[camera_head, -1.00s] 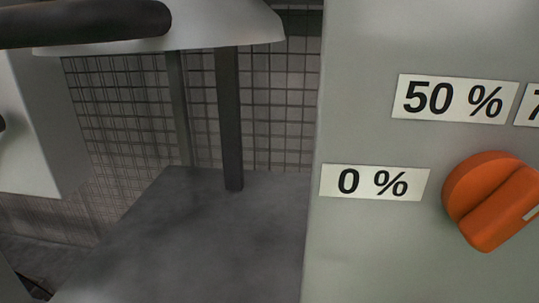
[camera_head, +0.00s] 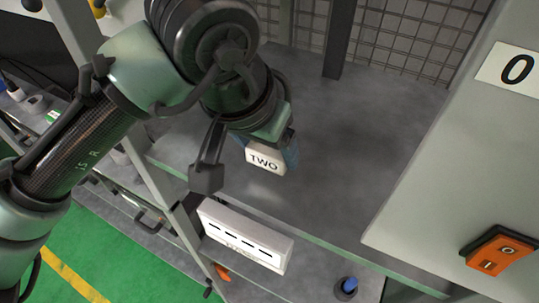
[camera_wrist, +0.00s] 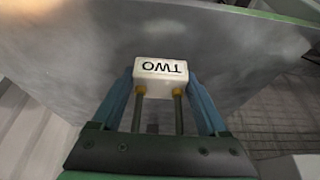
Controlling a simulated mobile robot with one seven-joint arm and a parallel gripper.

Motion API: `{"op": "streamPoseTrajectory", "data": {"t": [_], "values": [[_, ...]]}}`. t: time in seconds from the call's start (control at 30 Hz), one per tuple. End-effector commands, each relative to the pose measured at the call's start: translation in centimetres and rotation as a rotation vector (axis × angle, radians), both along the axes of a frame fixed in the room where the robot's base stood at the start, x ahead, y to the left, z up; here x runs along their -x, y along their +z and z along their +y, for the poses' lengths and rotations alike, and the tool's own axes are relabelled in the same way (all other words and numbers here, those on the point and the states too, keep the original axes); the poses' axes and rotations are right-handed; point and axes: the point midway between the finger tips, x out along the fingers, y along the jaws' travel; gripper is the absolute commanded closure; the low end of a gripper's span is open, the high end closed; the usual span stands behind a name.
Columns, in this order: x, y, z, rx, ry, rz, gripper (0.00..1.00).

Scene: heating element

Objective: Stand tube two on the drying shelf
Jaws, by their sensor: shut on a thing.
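Tube two is a white block lettered TWO (camera_head: 265,160) with two grey rods. My gripper (camera_head: 270,148) is shut on it, and in the head view it is above the grey metal surface (camera_head: 330,190). In the wrist view my gripper (camera_wrist: 160,80) has one blue finger on each side of the block (camera_wrist: 161,68), and the rods run back toward the palm. I cannot tell whether the block touches the surface. No label marks the drying shelf, so I cannot tell which surface it is.
A blue-topped knob (camera_head: 348,287) is near the front. A grey cabinet with an orange switch (camera_head: 497,252) stands at right. A dark post (camera_head: 340,40) and mesh are behind. The grey surface's middle is clear.

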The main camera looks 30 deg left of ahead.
Motion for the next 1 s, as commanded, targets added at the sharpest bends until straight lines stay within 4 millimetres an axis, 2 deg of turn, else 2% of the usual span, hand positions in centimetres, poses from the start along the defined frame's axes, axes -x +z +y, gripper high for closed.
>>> {"op": "streamPoseTrajectory", "data": {"t": [0.03, 0.17, 0.6, 0.63, 0.73, 1.0], "values": [[0.0, -1.2, 0.0, -0.001, 0.000, 0.000, 0.90], [0.0, -2.6, 0.0, -0.001, 0.002, 0.000, 0.90], [0.1, -3.0, 0.0, 0.001, 0.001, 0.000, 0.90], [0.1, -2.9, 0.0, 0.000, 0.001, 0.001, 0.18], [0.1, -2.9, 0.0, 0.000, 0.001, 0.001, 0.00], [0.1, -2.7, 0.0, 0.000, 0.001, 0.002, 0.00]]}}
